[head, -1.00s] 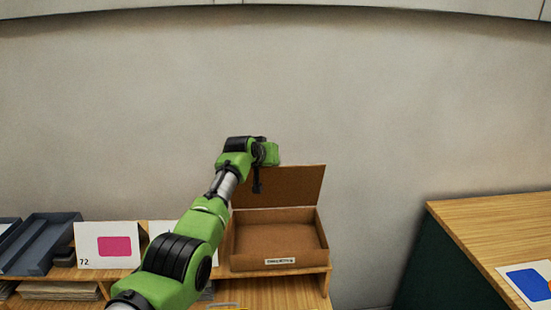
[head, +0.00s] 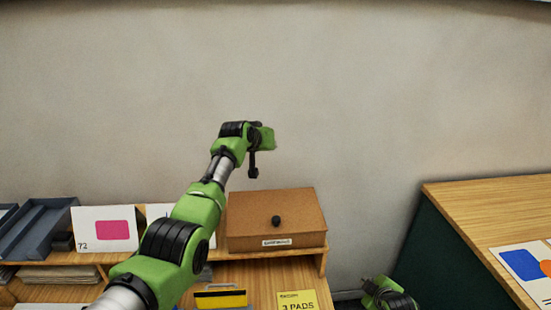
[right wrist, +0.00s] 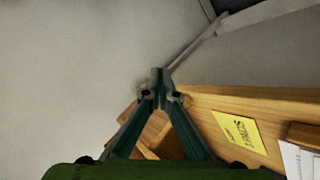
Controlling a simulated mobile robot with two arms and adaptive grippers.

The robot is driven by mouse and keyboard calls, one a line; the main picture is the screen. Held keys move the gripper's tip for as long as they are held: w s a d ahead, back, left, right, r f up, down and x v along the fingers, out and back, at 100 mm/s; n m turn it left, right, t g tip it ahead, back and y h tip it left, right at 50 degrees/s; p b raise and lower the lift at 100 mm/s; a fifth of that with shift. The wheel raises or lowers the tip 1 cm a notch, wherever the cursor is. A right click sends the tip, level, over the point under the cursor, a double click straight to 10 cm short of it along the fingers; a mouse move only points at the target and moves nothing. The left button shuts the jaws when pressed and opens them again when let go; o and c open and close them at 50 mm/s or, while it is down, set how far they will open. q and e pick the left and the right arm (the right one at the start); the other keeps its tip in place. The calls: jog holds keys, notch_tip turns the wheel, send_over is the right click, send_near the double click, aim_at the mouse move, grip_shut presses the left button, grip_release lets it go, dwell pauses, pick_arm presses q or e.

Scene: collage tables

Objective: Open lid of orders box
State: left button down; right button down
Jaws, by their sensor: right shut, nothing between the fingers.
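The orders box (head: 250,241) is brown, with a small white label on its front. Its lid (head: 260,208) is down over it and has a round black knob (head: 276,221) on top.
The box stands on a wooden shelf (head: 220,257). A yellow "3 PADS" card (head: 297,299) lies below it and also shows in the right wrist view (right wrist: 237,131). A dark tray (head: 40,230) and a pink-marked card (head: 92,247) are left. Another table (head: 470,205) is right.

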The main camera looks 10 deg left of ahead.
jog(key=w+a+r+n+t+y, duration=0.1)
jog(key=w+a+r+n, duration=0.3)
jog(key=r, duration=0.4)
jog(key=w+a+r+n, duration=0.1)
jog(key=a+r+n, duration=0.2)
jog(key=a+r, duration=0.4)
jog(key=w+a+r+n+t+y, duration=0.1)
jog(key=w+a+r+n, duration=0.25)
jog(key=r, duration=0.55)
jog(key=s+a+r+n, duration=0.4)
jog(key=a+r+n, duration=0.3)
jog(key=n, duration=0.1)
jog(key=s+a+r+n, duration=0.4)
jog(key=a+r+n, duration=0.3)
jog(key=n, duration=0.1)
pick_arm(q)
jog(key=shift+w+f, duration=0.1)
pick_arm(e)
jog(key=w+a+f, duration=0.3)
jog(key=w, duration=0.9)
jog(key=shift+w, duration=0.2)
jog(key=shift+a, duration=0.15)
jog(key=shift+f, duration=0.1)
pick_arm(q)
jog(key=c, duration=1.9)
grip_release()
